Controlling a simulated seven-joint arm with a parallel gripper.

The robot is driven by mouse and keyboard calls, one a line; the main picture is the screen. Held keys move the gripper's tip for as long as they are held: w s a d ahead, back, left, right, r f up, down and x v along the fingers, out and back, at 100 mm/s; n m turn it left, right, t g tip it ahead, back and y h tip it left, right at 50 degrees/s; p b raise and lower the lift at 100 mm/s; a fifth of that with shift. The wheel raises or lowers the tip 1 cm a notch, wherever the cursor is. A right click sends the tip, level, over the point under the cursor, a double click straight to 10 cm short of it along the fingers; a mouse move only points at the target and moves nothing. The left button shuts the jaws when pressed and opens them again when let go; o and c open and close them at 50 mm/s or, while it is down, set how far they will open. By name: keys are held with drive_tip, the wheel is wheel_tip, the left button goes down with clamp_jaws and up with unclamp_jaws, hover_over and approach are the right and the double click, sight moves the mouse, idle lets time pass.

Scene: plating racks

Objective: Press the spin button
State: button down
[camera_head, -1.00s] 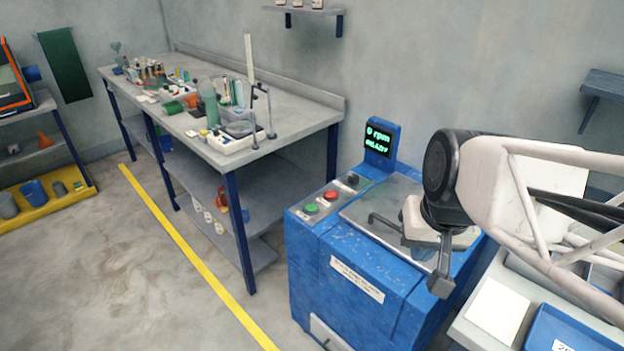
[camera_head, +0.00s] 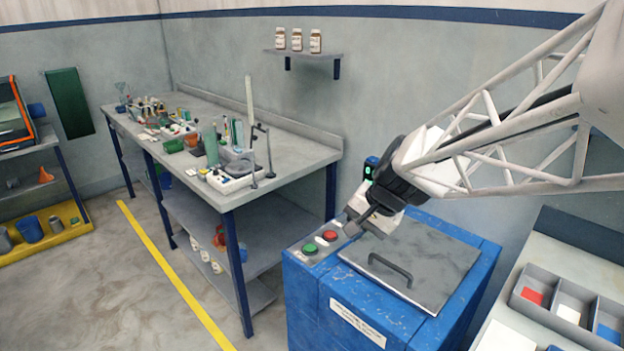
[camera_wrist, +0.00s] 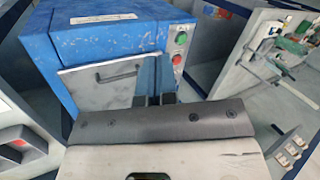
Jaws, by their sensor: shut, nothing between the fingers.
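The blue machine (camera_head: 385,300) has a control strip with a green button (camera_head: 310,249) and a red button (camera_head: 330,235). In the wrist view the green button (camera_wrist: 181,38) and the red button (camera_wrist: 177,59) both show. I cannot read which one is the spin button. My gripper (camera_head: 362,226) is shut and empty, above the machine's top near the lid's corner, right of the red button in the head view. In the wrist view its fingertips (camera_wrist: 155,75) lie together. The black control behind the red button is hidden. The display (camera_head: 370,168) is mostly hidden behind my wrist.
The machine's grey lid (camera_head: 425,262) lies flat, with a dark handle (camera_head: 390,270). A workbench (camera_head: 290,165) crowded with labware stands at left. A tray (camera_head: 570,310) with coloured pieces is at right. Bottles (camera_head: 297,40) stand on a wall shelf.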

drive_tip(key=w+a+f+m+y, duration=0.1)
drive_tip(key=w+a+f+m, duration=0.15)
drive_tip(key=w, duration=0.45)
drive_tip(key=w+a+f+m+y, duration=0.1)
drive_tip(key=w+a+f+m, duration=0.15)
drive_tip(key=w, duration=0.45)
drive_tip(key=m+t, duration=0.2)
drive_tip(key=m, duration=0.3)
hover_over(310, 248)
wheel_tip(310, 248, down, 12)
drive_tip(key=shift+f+y, duration=0.2)
drive_tip(key=shift+y, duration=0.2)
drive_tip(key=shift+f, duration=0.1)
drive_tip(key=shift+f, duration=4.25)
